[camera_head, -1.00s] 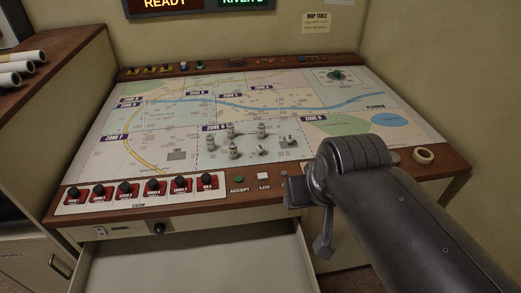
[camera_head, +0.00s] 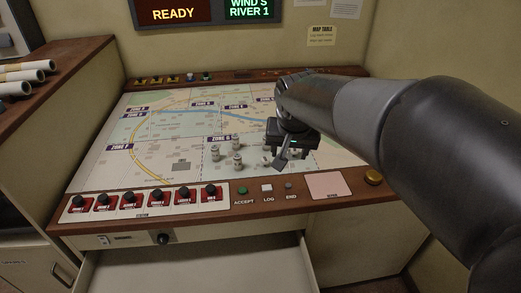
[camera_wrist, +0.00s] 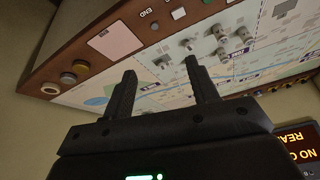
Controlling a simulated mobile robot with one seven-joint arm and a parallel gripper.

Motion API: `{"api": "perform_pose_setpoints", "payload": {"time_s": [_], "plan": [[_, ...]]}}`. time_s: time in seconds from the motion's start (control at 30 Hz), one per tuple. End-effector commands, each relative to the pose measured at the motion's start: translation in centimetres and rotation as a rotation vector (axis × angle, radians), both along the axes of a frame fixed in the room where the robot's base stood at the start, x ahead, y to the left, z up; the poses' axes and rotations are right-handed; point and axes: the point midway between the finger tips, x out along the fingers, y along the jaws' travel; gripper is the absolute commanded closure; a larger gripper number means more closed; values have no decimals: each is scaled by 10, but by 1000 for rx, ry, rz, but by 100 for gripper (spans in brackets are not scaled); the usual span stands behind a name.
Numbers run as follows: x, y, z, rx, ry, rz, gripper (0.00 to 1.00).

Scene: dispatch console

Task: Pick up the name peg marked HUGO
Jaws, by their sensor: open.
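Several small grey-white name pegs (camera_head: 238,159) stand or lie on the map around ZONE G in the head view. They also show beyond my fingers in the wrist view (camera_wrist: 219,32). Their names are too small to read, so I cannot tell which peg is marked HUGO. My gripper (camera_head: 290,158) is over the map at the right side of the group and hides part of it. In the wrist view, my gripper (camera_wrist: 160,68) has its two fingers wide apart, with nothing held between them.
The map table (camera_head: 100,170) has a wooden rim with a row of red-based black knobs (camera_head: 157,198), ACCEPT, LOG and END buttons, a pink pad (camera_head: 326,186) and a yellow button (camera_head: 373,177) along the front. An open drawer (camera_head: 200,265) juts out below. A lit sign (camera_head: 173,13) hangs behind.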

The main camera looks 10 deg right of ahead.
Motion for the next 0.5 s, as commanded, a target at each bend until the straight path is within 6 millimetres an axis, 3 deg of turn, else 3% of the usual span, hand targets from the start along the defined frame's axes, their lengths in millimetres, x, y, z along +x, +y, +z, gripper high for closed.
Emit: {"api": "perform_pose_setpoints", "payload": {"time_s": [0.2,0.5], "plan": [[72,11,-28,-4,23,-83,46],[157,31,-84,-16,35,-189,46]]}}
